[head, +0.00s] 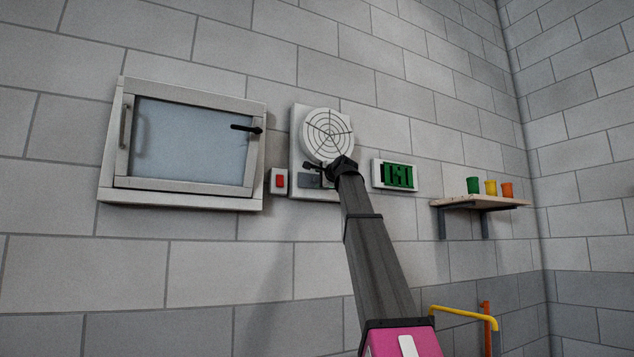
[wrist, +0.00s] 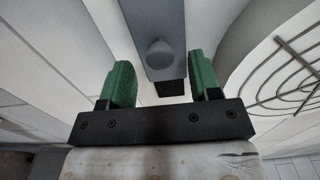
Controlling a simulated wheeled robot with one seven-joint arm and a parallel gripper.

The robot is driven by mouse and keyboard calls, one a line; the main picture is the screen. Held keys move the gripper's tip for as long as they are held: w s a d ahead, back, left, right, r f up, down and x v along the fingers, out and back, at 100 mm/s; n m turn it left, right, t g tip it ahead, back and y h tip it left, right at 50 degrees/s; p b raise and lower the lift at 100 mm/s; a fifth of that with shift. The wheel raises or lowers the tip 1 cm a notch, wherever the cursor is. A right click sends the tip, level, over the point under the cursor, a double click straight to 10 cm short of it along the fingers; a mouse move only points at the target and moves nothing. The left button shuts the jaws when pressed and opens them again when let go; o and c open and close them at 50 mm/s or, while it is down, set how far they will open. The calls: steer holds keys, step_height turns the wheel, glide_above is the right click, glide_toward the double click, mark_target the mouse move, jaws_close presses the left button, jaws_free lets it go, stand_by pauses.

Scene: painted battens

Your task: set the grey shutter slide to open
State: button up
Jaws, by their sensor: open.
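The grey shutter slide (head: 309,181) sits low on the white fan panel (head: 297,135), below the round fan grille (head: 328,134). In the wrist view the slide (wrist: 153,22) is a grey bar with a round knob (wrist: 160,54) near its end. My gripper (head: 318,167) is at the panel, just by the slide, and partly covers it in the head view. In the wrist view my gripper (wrist: 161,66) is open, with one green finger on each side of the bar's end and knob. A gap shows on both sides. I cannot tell the slide's setting.
A red switch (head: 280,181) and a framed hatch (head: 190,145) with a black handle are to the left. A green-slotted white box (head: 394,175) is close on the right. Further right, a shelf (head: 480,202) holds three cups. A yellow pipe (head: 465,315) is below it.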

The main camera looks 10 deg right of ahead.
mark_target(318, 179)
steer(key=x, duration=0.3)
steer(key=shift+w, duration=0.15)
jaws_close()
steer(key=w+d, duration=0.2)
steer(key=d, duration=0.4)
jaws_free()
steer(key=shift+s, duration=0.1)
